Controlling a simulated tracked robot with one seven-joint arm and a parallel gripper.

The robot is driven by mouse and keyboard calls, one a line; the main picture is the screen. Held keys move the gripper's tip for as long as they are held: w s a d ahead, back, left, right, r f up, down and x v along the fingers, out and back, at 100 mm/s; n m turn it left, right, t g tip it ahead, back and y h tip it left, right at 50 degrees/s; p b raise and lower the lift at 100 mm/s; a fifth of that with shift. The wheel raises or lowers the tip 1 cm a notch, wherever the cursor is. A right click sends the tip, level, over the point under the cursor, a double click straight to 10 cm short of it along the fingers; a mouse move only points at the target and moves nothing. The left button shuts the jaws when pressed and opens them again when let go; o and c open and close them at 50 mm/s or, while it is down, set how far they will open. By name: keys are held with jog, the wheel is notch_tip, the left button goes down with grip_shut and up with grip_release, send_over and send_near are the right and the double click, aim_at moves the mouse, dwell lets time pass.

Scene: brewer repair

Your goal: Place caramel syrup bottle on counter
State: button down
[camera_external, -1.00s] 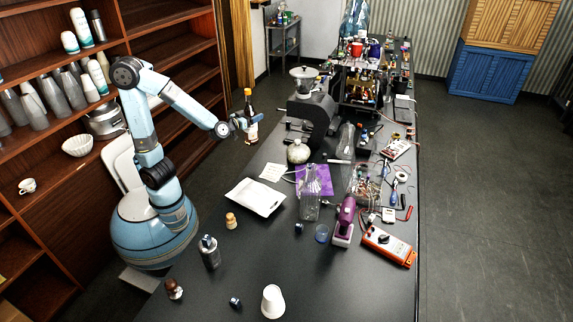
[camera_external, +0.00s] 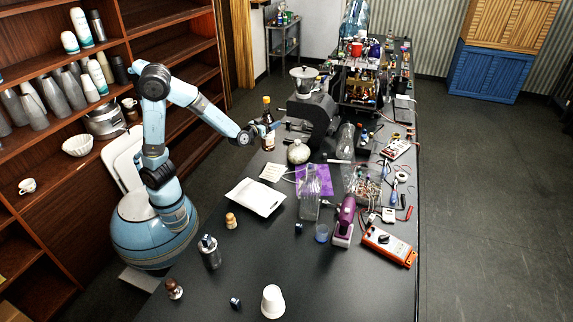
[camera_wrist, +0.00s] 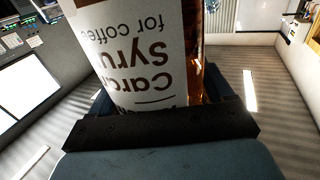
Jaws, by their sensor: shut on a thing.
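My gripper (camera_external: 263,134) is shut on the bottle. In the wrist view the label of the bottle (camera_wrist: 140,50) appears upside down, close between the jaws of my gripper (camera_wrist: 160,115).
The grinder (camera_external: 313,108) stands just right of the bottle. Wooden shelves (camera_external: 110,185) stand behind my arm.

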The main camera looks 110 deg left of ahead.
notch_tip(320, 180, down, 7)
jog(key=w+a, duration=0.2)
jog(key=shift+w, duration=0.35)
dwell(0.4)
grip_release()
jog(key=shift+d, duration=0.1)
